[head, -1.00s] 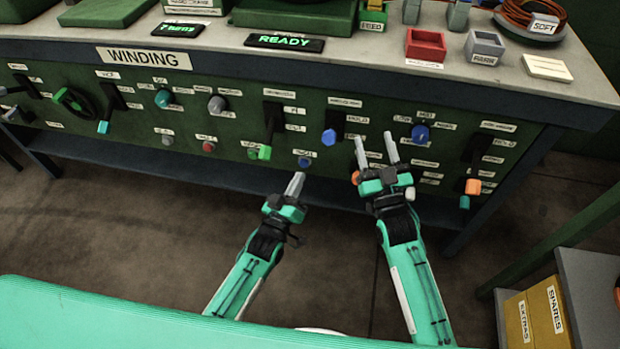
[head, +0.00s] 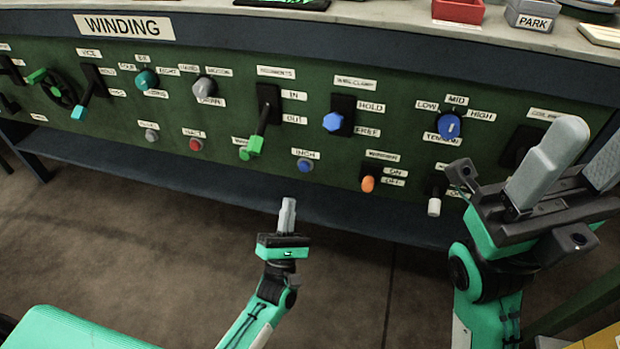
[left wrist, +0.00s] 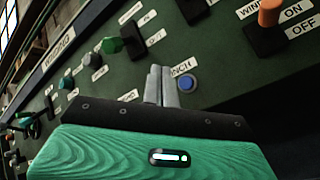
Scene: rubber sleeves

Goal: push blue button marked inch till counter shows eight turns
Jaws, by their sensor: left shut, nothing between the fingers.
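The round blue button (head: 305,165) marked INCH is on the lower part of the green panel; it also shows in the left wrist view (left wrist: 187,83). My left gripper (head: 287,203) is shut and empty, its tips just below and left of the button in the head view. In the left wrist view the shut fingers (left wrist: 161,72) point at the panel left of the button, and I see no clear contact. My right gripper (head: 580,155) is open and empty, close to the camera at the right. The turns counter is out of view now.
Around the button are a green-tipped lever (head: 252,147), a red button (head: 195,144), an orange switch (head: 367,183) and a blue knob (head: 332,122). A white-tipped switch (head: 434,207) is near my right gripper. Open floor lies below the panel.

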